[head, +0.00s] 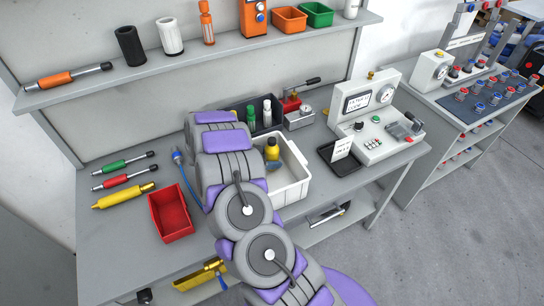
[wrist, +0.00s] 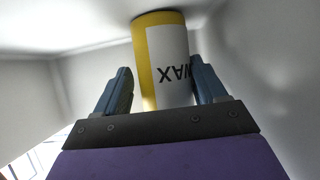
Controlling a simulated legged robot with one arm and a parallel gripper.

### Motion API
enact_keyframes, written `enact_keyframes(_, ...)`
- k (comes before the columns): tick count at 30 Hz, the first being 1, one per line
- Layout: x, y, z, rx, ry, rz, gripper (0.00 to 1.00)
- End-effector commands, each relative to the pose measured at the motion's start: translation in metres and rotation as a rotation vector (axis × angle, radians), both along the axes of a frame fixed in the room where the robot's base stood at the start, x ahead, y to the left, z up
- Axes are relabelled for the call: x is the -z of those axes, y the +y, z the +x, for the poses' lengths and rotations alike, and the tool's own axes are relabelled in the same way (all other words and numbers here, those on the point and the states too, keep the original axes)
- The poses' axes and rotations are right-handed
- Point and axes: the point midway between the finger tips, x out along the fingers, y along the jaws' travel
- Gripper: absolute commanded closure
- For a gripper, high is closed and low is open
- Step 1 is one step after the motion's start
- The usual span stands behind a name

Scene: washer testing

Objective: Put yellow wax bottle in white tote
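The yellow wax bottle (head: 272,152) has a dark cap and stands inside the white tote (head: 300,186), toward its back left. In the wrist view the bottle (wrist: 172,50) shows its white label with upside-down lettering, its base against a white surface of the tote (wrist: 255,50). My gripper (wrist: 162,82) has its two blue fingers on either side of the bottle. A gap shows between the left finger and the bottle; the right finger overlaps the bottle's edge, and I cannot tell whether it touches. In the head view my arm hides most of the gripper.
A red bin (head: 170,213) and several tools lie left of my arm on the workbench (head: 110,250). A dark caddy (head: 237,108) with bottles stands behind the tote. A black tray (head: 340,160) and a test panel (head: 375,125) stand to its right. A shelf (head: 185,65) runs above.

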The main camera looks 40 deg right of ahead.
Motion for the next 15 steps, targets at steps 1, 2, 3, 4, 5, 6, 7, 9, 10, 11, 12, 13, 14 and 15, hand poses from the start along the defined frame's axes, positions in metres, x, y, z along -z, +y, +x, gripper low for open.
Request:
enact_keyframes(1, 0.008, 0.001, -0.003, 0.003, 0.005, 0.011, 0.29)
enact_keyframes(2, 0.009, 0.001, -0.003, 0.004, 0.005, 0.013, 0.29)
enact_keyframes(3, 0.009, 0.000, -0.003, 0.004, 0.005, 0.014, 0.29)
enact_keyframes(4, 0.009, 0.000, -0.003, 0.004, 0.005, 0.014, 0.29)
enact_keyframes(5, 0.008, -0.001, -0.003, 0.004, 0.004, 0.014, 0.29)
enact_keyframes(6, 0.007, -0.002, -0.003, 0.004, 0.004, 0.015, 0.29)
enact_keyframes(7, 0.005, -0.003, -0.003, 0.004, 0.004, 0.016, 0.29)
enact_keyframes(9, -0.001, 0.007, 0.000, 0.000, 0.003, 0.016, 0.29)
enact_keyframes(10, -0.004, 0.011, 0.002, -0.002, 0.003, 0.016, 0.29)
enact_keyframes(11, -0.007, 0.015, 0.003, -0.001, 0.003, 0.015, 0.29)
enact_keyframes(12, -0.011, 0.022, 0.004, -0.002, 0.003, 0.013, 0.29)
enact_keyframes(13, -0.015, 0.027, 0.006, -0.001, 0.003, 0.011, 0.29)
enact_keyframes(14, -0.018, 0.032, 0.007, -0.002, 0.003, 0.009, 0.29)
enact_keyframes(15, -0.022, 0.038, 0.008, -0.002, 0.002, 0.008, 0.29)
